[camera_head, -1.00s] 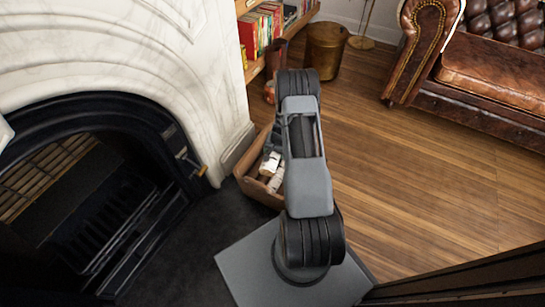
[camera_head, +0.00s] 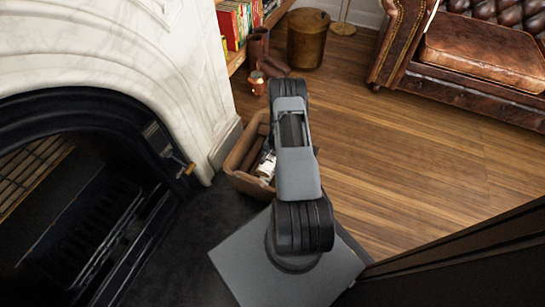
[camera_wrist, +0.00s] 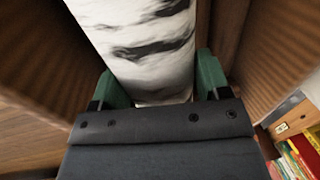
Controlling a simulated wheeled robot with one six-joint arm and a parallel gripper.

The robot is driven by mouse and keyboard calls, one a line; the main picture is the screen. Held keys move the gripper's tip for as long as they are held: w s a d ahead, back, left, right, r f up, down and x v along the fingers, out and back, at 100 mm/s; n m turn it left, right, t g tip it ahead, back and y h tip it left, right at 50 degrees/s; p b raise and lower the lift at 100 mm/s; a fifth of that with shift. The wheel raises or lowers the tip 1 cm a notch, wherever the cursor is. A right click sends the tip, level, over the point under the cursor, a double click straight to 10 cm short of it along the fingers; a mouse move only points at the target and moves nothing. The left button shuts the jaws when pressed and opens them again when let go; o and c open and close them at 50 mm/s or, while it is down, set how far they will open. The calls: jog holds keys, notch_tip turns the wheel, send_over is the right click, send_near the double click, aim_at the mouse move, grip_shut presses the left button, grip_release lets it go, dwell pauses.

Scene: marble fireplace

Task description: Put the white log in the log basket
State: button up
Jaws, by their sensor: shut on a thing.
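The white log, pale with black bark-like streaks, fills the upper middle of the wrist view (camera_wrist: 140,35). My gripper (camera_wrist: 158,82) has its green fingers on both sides of the log and is shut on it. The brown log basket (camera_head: 243,182) stands on the floor beside the fireplace in the head view, partly hidden by my arm. A white piece (camera_head: 266,167) shows inside the basket outline; I cannot tell whether it is the held log. In the wrist view, brown ribbed surfaces flank the log. My gripper is hidden behind my arm in the head view.
The marble fireplace (camera_head: 175,75) with its black grate is at left. Red books (camera_head: 231,28) on a shelf, a brown bucket (camera_head: 308,40) and a small copper-coloured object (camera_head: 257,83) are behind the basket. A leather sofa (camera_head: 480,50) is at upper right. Wooden floor is open at right.

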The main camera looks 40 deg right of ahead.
jog(key=shift+f, duration=0.4)
jog(key=shift+f, duration=0.15)
jog(key=shift+f+b, duration=0.35)
jog(key=shift+b, duration=0.15)
jog(key=shift+f, duration=0.2)
jog(key=o, duration=1.2)
jog(key=shift+r, duration=0.15)
